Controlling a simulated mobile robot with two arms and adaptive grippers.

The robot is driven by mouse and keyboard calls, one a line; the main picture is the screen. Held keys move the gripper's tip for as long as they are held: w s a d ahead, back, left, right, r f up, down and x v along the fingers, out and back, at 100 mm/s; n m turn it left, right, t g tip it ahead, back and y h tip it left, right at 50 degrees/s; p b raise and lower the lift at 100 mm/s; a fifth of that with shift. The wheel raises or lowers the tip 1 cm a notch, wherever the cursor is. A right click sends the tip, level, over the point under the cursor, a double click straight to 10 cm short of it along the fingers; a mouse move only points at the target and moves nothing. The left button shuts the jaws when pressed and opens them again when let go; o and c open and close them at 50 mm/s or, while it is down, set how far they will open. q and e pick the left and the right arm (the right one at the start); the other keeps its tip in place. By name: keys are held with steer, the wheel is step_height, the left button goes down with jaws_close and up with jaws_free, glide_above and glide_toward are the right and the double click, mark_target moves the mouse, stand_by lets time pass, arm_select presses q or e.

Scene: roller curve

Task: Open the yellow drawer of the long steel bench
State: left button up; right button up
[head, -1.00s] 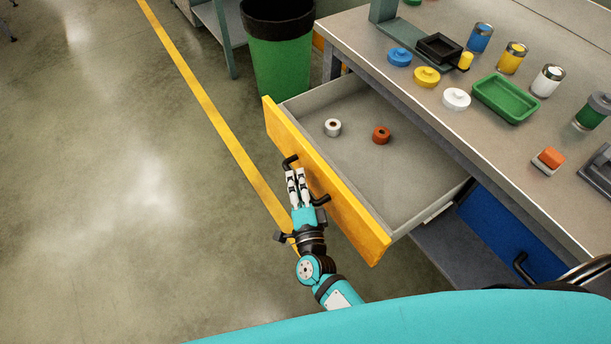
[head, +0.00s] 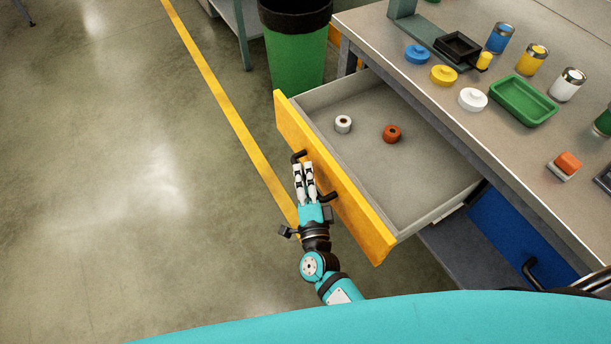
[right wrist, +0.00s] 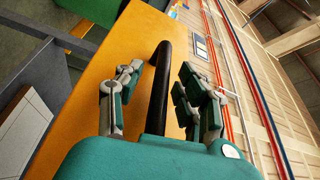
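The yellow drawer (head: 345,190) of the long steel bench (head: 420,80) stands well out, with its grey inside in view. Its black bar handle (head: 329,197) is on the yellow front and also shows in the right wrist view (right wrist: 158,90). My right gripper (head: 302,168) is at the handle. My left gripper is not in view.
A blue drawer (head: 515,235) is to the right. Lids, cans and a green tray (head: 523,101) are on the bench. The floor at left is clear.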

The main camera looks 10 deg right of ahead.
steer(key=s, duration=1.2)
steer(key=shift+a+f, duration=0.25)
steer(key=shift+f, duration=0.2)
steer(key=s+f+n+g+y+p, duration=0.1)
steer(key=s+f+n+g, duration=0.2)
steer(key=f, duration=0.4)
steer(key=s+d+f+n+g+y, duration=0.15)
steer(key=f+n, duration=0.25)
steer(key=f, duration=0.4)
steer(key=s+f+n+g+y+p, duration=0.1)
steer(key=s+f+n+g, duration=0.2)
steer(key=f, duration=0.4)
steer(key=s+d+f+n+g+h, duration=0.1)
steer(key=s+d+f+n+g, duration=0.3)
steer(key=s+d+f, duration=0.3)
steer(key=s+d+f+n+g+h+p, duration=0.1)
steer(key=s+d+f+n+g+h, duration=0.1)
steer(key=s+d+f+n+g, duration=0.3)
steer(key=s+d+f, duration=0.1)
steer(key=s+f, duration=0.1)
steer(key=s, duration=0.3)
steer(key=s+d+f+g, duration=0.1)
steer(key=s+f, duration=0.1)
steer(key=s, duration=0.2)
steer(key=shift+s+d, duration=0.25)
steer(key=shift+s, duration=0.15)
steer(key=shift+s, duration=0.1)
